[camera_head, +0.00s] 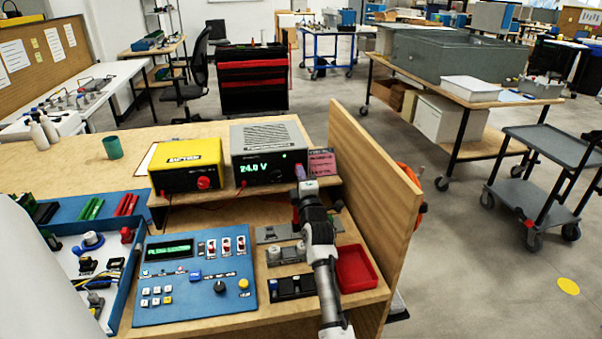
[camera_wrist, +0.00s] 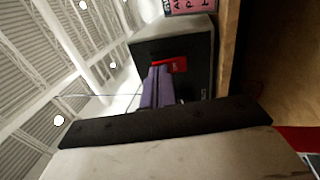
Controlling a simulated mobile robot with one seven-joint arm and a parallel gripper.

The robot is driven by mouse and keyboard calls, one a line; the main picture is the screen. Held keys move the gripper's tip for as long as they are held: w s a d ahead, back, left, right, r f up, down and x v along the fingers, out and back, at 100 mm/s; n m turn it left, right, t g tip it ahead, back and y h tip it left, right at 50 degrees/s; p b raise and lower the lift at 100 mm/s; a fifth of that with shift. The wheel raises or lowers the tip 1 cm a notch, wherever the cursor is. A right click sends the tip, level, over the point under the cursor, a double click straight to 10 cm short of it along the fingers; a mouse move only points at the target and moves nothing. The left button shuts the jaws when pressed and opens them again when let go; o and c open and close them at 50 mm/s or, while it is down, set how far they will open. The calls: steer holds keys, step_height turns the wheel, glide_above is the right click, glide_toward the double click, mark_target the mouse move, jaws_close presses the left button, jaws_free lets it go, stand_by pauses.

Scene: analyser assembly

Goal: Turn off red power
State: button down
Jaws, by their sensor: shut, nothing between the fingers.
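A grey power supply (camera_head: 268,141) with a dark front and a lit green "24.0" readout stands on the raised shelf of the bench. In the wrist view its dark face (camera_wrist: 200,62) seems to be the one ahead, with a red part (camera_wrist: 177,65) on it, possibly a switch. My gripper (camera_head: 299,173) is at the right end of that front. Its purple fingers (camera_wrist: 157,75) are shut and empty. They overlap the red part's left side; I cannot tell whether they touch it. In the head view my gripper hides this area.
A yellow unit (camera_head: 185,168) with a red knob stands left of the grey one. A pink label (camera_head: 321,163) and an upright wooden panel (camera_head: 375,180) are close on the right. A blue control panel (camera_head: 193,275) and a red tray (camera_head: 357,268) lie below.

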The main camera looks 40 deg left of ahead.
steer(key=shift+r, duration=0.15)
steer(key=shift+w+a+h+p, duration=0.2)
steer(key=shift+h+p, duration=0.2)
steer(key=shift+p, duration=0.2)
